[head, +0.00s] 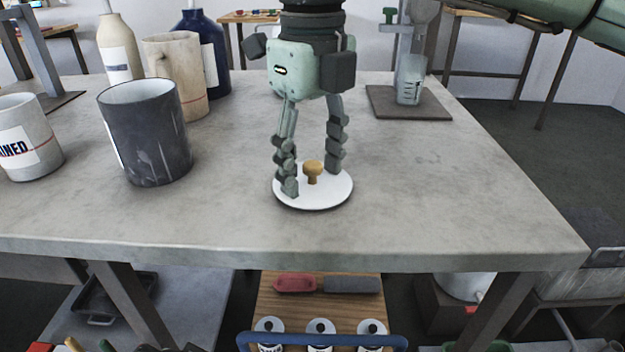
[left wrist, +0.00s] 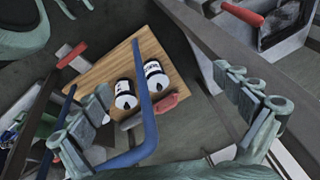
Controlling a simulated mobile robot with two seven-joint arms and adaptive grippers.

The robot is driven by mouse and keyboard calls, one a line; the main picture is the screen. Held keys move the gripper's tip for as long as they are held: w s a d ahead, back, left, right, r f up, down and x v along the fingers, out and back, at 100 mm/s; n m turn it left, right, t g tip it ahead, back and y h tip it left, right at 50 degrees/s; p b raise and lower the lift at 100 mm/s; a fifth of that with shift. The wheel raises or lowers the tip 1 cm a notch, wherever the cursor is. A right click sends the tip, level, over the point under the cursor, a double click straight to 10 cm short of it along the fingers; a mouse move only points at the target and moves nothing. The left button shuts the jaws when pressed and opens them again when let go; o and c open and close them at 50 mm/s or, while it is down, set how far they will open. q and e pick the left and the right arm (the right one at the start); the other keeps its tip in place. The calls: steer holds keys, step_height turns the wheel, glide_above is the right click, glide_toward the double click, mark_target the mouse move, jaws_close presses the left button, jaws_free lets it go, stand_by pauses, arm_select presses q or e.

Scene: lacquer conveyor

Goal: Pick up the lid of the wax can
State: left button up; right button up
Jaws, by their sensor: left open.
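A round white lid (head: 330,195) with a small wooden knob (head: 313,170) lies flat on the grey table. My right gripper (head: 312,178) points down over it, open, with a finger on each side of the knob. The fingertips are close to the lid's surface; I cannot tell whether they touch it. Nothing is held. I cannot tell which container is the wax can. My left gripper (left wrist: 163,82) shows only in the left wrist view, open and empty, with its fingers apart above the low trolley.
A dark can (head: 148,135), a pale can (head: 27,140), a beige mug (head: 175,75) and bottles stand at the left of the table. A small beaker (head: 410,80) is at back right. Below the front edge is a wooden board (head: 264,300) with several small cans. The table's right side is clear.

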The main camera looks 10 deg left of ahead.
steer(key=shift+f, duration=0.2)
jaws_close()
steer(key=shift+s, duration=0.1)
steer(key=shift+r, duration=0.1)
